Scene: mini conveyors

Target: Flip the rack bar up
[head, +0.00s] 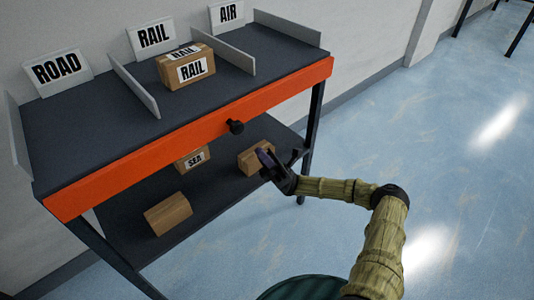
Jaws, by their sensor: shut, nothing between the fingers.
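The orange rack bar (165,147) runs along the front edge of the upper shelf. A black knob (236,127) sticks out from it right of its middle. The bar's broad face is toward me, at the shelf's front edge. My gripper (262,155) is shut and empty. It appears in front of the rack, below and right of the knob in the picture, apart from the bar. The fingers are small and dark, and their exact distance from the rack is hard to tell.
The upper shelf (80,120) has grey dividers and ROAD (57,72), RAIL (152,38) and AIR (227,16) signs. A RAIL box (186,70) stands in the middle lane. The lower shelf (125,225) holds several boxes, one marked SEA (195,160). Blue floor (450,150) is clear at right.

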